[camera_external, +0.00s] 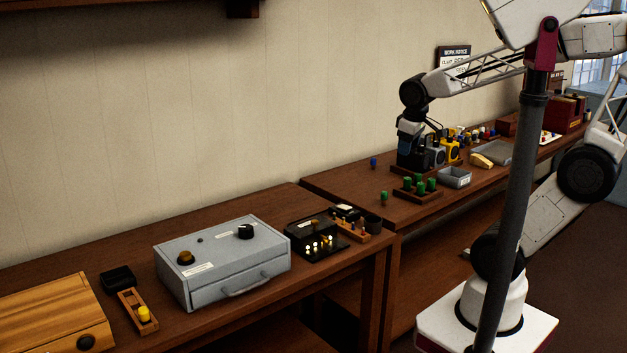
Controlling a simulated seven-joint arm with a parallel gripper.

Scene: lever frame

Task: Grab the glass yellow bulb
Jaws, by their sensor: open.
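My gripper (408,158) hangs at the end of my arm over the far table, well to the right of and behind the bulb. It is open and nothing shows between its fingers; the fingertips are small and dark against the objects around them.
A grey metal box (222,262) with knobs stands right of the bulb, and a wooden box (55,318) stands left. A black device with small lit bulbs (314,238) is farther right. Green pegs in a rack (418,189) and a grey tray (454,177) stand near my gripper.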

